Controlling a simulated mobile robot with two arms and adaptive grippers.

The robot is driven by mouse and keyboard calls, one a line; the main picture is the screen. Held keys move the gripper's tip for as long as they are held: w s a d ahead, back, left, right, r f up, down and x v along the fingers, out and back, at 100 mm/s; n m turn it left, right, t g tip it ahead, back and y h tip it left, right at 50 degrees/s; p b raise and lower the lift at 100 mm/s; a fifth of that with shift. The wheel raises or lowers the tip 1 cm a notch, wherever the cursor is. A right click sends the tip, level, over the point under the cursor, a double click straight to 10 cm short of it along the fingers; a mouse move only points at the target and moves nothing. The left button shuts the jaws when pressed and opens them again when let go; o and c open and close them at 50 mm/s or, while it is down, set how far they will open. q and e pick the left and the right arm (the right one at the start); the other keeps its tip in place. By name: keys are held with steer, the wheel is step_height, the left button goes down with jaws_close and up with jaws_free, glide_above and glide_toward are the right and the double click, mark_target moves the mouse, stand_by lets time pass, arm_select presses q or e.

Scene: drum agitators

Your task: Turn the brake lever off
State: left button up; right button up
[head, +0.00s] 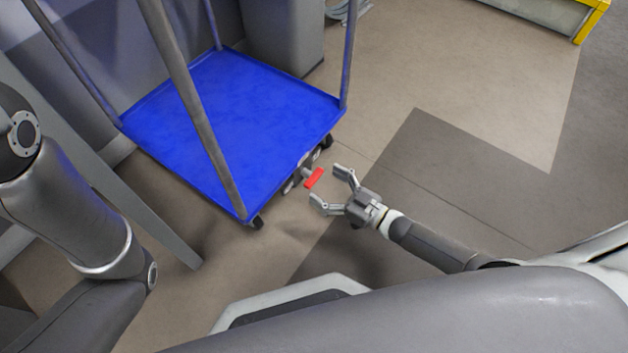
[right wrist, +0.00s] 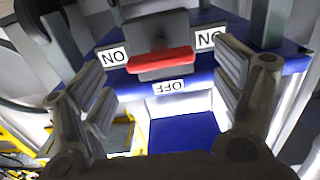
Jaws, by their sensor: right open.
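The brake lever shows as a small red bar (head: 314,178) at the near right edge of the blue cart (head: 225,115), low by the wheels. In the right wrist view the red lever (right wrist: 162,61) sits on a grey block, with ON labels to both sides and an OFF label (right wrist: 163,87) below it; the lettering appears upside down. My right gripper (head: 328,187) is open and empty, its fingers pointing at the lever. In the right wrist view its fingers stand left and right of the lever, apart from it. My left gripper is out of view; only my left arm shows.
Grey upright posts (head: 192,105) rise from the cart's corners. A grey bin-like body (head: 283,40) stands behind it. A yellow-framed object (head: 592,20) is at the far right. The floor (head: 440,80) right of the cart is clear.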

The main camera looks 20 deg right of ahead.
mark_target(317, 180)
steer(key=shift+b+x, duration=0.65)
steer(key=shift+x, duration=1.5)
steer(key=shift+c, duration=0.4)
steer(key=c, duration=0.9)
steer(key=shift+c, duration=0.2)
